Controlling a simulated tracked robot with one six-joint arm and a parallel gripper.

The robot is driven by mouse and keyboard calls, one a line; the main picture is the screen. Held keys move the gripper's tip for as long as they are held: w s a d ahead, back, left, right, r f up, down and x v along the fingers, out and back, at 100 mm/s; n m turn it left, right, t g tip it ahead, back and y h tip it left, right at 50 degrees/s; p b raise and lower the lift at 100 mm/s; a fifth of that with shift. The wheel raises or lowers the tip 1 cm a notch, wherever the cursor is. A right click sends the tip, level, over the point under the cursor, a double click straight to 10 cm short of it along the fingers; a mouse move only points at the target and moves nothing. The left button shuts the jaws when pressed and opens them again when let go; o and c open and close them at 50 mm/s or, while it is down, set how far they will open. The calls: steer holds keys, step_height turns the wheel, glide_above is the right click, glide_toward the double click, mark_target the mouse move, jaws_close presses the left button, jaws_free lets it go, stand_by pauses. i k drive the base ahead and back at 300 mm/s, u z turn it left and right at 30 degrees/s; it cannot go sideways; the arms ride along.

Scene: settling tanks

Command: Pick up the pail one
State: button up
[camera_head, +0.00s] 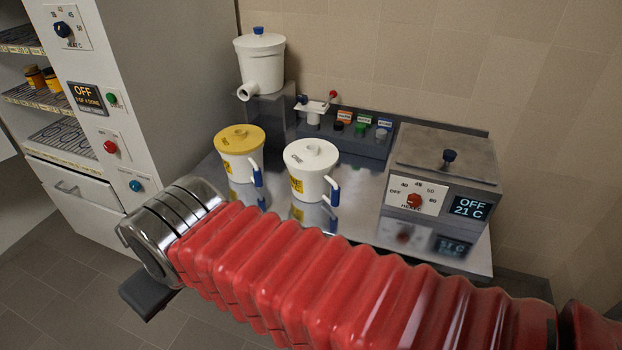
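Two lidded white pails with blue-tipped handles stand upright on the shiny metal bench. The right pail (310,170) has a white lid with a knob, and its yellow label, partly turned away, seems to end in "NE", so it looks like pail one. The left pail (239,155) has a yellow lid and a yellow label I cannot read. My red ribbed arm crosses the foreground below both pails, apart from them in the picture. Only a dark part of my gripper (148,294) shows under the arm's metal end at lower left; its fingertips are hidden.
A white spouted tank (260,62) stands on a block behind the pails. A control panel (345,133) with coloured buttons is at the back. A heater box (445,170) reading OFF, 21 C stands right. A tall cabinet (100,110) with shelves is left.

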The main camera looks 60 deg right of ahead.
mark_target(310, 188)
steer(key=i, duration=0.95)
